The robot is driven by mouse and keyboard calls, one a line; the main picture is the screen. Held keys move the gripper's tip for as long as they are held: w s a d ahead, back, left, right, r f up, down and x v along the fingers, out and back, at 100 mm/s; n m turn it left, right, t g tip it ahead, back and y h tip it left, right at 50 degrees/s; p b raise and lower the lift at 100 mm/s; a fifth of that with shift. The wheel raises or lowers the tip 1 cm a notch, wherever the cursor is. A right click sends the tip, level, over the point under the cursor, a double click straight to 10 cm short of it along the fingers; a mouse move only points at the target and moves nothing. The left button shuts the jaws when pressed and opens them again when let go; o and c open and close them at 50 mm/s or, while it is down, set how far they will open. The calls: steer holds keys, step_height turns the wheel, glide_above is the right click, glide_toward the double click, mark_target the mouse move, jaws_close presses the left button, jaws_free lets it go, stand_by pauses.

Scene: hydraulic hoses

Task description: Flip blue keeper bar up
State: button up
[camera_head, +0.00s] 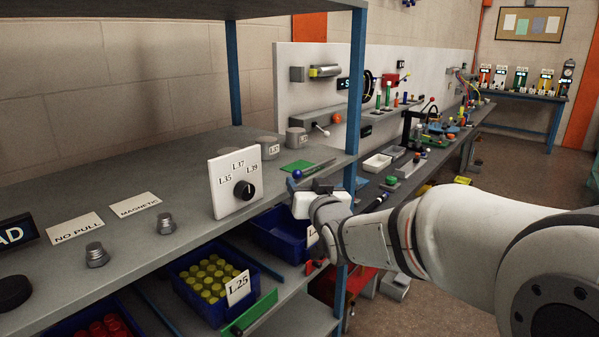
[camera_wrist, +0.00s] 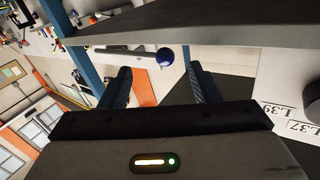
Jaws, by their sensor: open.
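A thin grey bar with a dark blue ball on its end (camera_head: 297,174) lies at the shelf's front edge, right of the dial panel. In the wrist view the bar (camera_wrist: 125,53) runs crosswise, and its blue ball (camera_wrist: 165,57) shows between my fingers, beyond their tips. My gripper (camera_head: 299,187) is open, with nothing between its fingers, just in front of the shelf edge by the ball. The fingers also show in the wrist view (camera_wrist: 160,72). I cannot tell whether they touch the bar. No bar that is blue along its length is clear.
The dial panel (camera_head: 236,184) stands close left of my gripper. A blue shelf post (camera_head: 355,85) rises to the right. Below are a blue bin (camera_head: 270,243), a bin of yellow caps (camera_head: 208,278) and a green bar (camera_head: 250,313). A green plate (camera_head: 296,167) lies behind the ball.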

mark_target(301, 176)
steer(key=shift+p+x, duration=0.5)
steer(key=shift+x, duration=1.75)
steer(key=shift+c, duration=0.6)
